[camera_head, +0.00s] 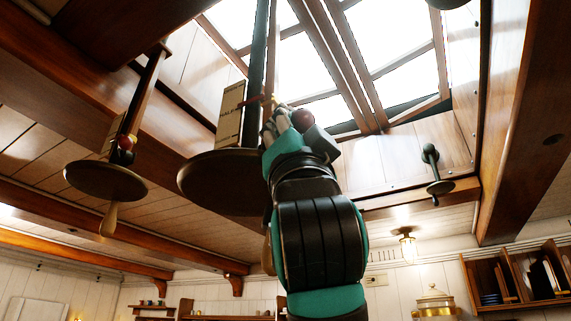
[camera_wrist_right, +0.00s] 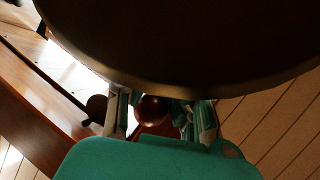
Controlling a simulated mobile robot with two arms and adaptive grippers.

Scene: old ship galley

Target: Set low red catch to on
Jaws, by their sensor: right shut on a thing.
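My right gripper (camera_head: 287,124) reaches up from below and is shut on a round red knob (camera_head: 302,120) beside the edge of a large dark disc (camera_head: 205,187). In the right wrist view the red knob (camera_wrist_right: 152,110) sits between the two fingers (camera_wrist_right: 160,118), just below the disc's rim (camera_wrist_right: 200,88). A cream lettered plate (camera_head: 230,115) stands above the disc. Another red knob (camera_head: 126,142) is on a smaller hanging disc (camera_head: 105,181) to the left. I cannot tell which knob is the low catch, nor read its setting. My left gripper is not in view.
A bright skylight (camera_head: 340,60) with wooden bars is overhead. A dark knob fitting (camera_head: 431,160) hangs at the right. Heavy beams (camera_head: 530,120) flank the opening. A lamp (camera_head: 407,248), a brass vessel (camera_head: 436,302) and a shelf (camera_head: 515,275) are at the far wall.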

